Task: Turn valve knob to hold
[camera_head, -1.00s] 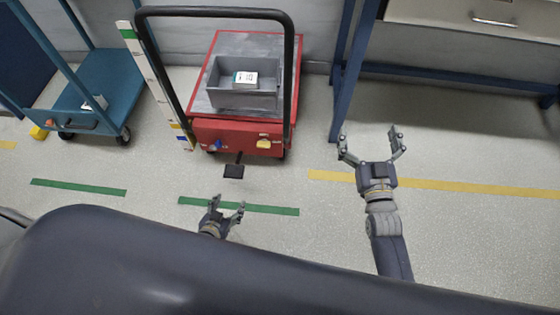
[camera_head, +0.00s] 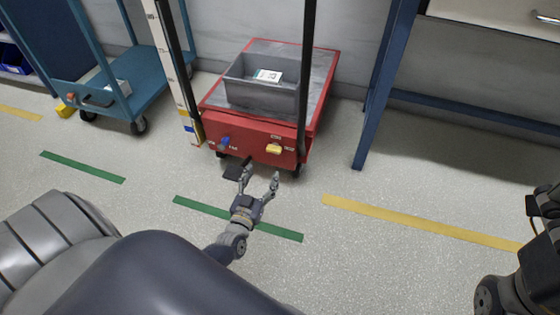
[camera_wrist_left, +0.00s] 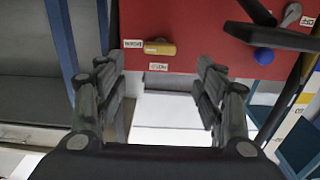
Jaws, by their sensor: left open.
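The yellow knob (camera_head: 274,149) is on the red front panel of a cart, on the panel's right side. Its bar lies roughly level. The left wrist view shows the knob (camera_wrist_left: 160,48) beyond the fingertips, between their lines, with small white labels beside and below it; I cannot read them surely. My left gripper (camera_head: 260,173) is open and empty, in front of the panel and a little below the knob, apart from it. It also shows in the left wrist view (camera_wrist_left: 160,78). My right gripper (camera_head: 541,203) is partly cut off at the right edge, far from the cart.
A blue knob (camera_head: 224,142) sits on the same panel (camera_head: 250,135). The cart carries a grey bin (camera_head: 262,98) with a white box in it. A black handle post (camera_head: 307,75) rises near the yellow knob. A blue trolley (camera_head: 140,80) stands left; a blue table leg (camera_head: 380,100) right.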

